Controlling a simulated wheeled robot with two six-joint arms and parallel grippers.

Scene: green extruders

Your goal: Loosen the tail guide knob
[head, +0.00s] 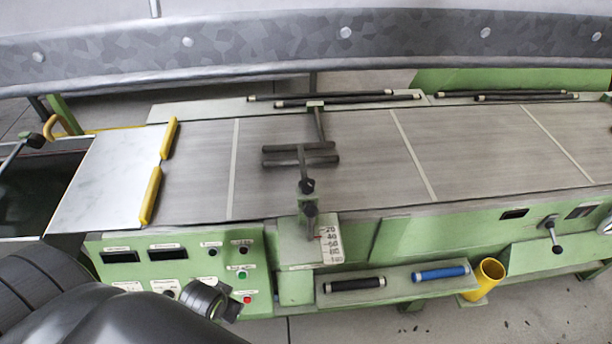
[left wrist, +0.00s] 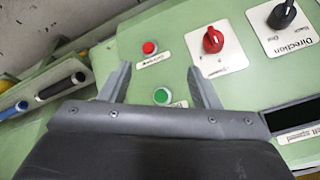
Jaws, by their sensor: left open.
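A guide post with black knobs (head: 307,186) stands at the table's front edge in the head view, beside a white number scale (head: 330,240). Another black knob (head: 35,140) sits on a rod at the far left. No label shows which is the tail guide knob. My left gripper (left wrist: 162,82) is open and empty in the left wrist view, over the green control panel (left wrist: 230,90). A green button (left wrist: 162,96) shows between its fingers. In the head view my left arm covers the lower left, and its fingers are hard to make out. My right gripper is not in view.
A red button (left wrist: 150,48) and red switch (left wrist: 213,40) lie beyond the fingers. A shelf below the scale holds a black-grip bar (head: 354,285) and a blue-grip bar (head: 440,273), with a yellow cup (head: 486,279) at its right. A grey beam (head: 250,45) crosses the top.

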